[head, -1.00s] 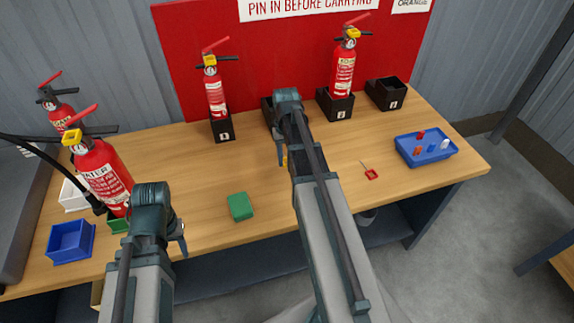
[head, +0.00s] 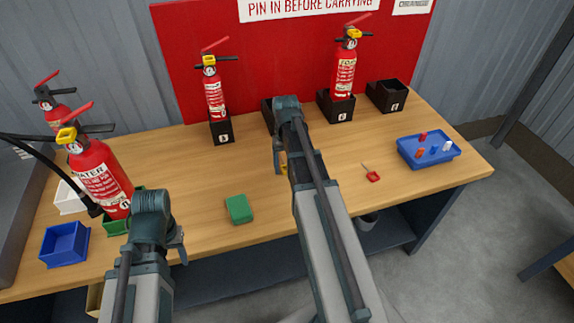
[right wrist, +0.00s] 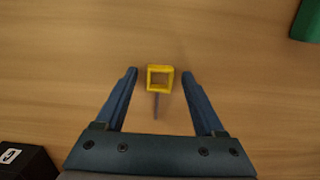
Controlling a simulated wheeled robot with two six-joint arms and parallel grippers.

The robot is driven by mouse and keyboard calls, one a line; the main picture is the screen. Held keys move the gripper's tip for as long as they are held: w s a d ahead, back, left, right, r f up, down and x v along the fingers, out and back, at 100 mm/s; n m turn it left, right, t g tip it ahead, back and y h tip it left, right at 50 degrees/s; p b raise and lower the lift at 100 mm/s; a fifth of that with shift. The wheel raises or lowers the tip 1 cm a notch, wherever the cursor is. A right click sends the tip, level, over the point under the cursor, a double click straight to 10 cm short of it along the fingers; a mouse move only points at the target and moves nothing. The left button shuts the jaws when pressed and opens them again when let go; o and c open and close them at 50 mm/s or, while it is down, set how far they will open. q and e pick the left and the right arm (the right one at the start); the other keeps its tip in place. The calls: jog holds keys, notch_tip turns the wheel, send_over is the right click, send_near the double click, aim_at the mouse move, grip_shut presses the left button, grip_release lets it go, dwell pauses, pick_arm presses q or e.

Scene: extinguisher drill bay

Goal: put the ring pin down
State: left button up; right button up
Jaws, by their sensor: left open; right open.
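A yellow ring pin (right wrist: 160,78) with a square ring and a thin grey shank shows in the right wrist view, over bare wood. It sits between the two fingers of my right gripper (right wrist: 160,84), which is open with a gap on each side of the pin. In the head view a bit of the yellow pin (head: 284,169) shows beside my right gripper (head: 279,163); my arm hides the rest. A red ring pin (head: 371,174) lies on the table to the right. My left gripper (head: 180,249) is open and empty near the table's front edge.
A green block (head: 239,209) lies left of my right arm. A blue tray (head: 440,160) with small coloured pieces is at the right. Extinguishers (head: 215,92) stand in black holders along the back. A water extinguisher (head: 100,180) and a blue bin (head: 65,244) are at the left.

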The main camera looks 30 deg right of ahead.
aim_at(286, 167)
notch_tip(286, 167, up, 12)
jog(key=p, duration=1.2)
jog(key=shift+w+r, duration=0.15)
jog(key=shift+w, duration=0.2)
jog(key=s+a+n, duration=0.2)
jog(key=s+a, duration=0.2)
jog(key=a, duration=0.5)
jog(key=s+a+n+h, duration=0.1)
jog(key=s+a, duration=0.4)
jog(key=a, duration=0.5)
jog(key=s+a+n, duration=0.3)
jog(key=s+a, duration=0.2)
jog(key=a, duration=0.5)
jog(key=shift+s+a, duration=0.15)
jog(key=shift+a, duration=0.1)
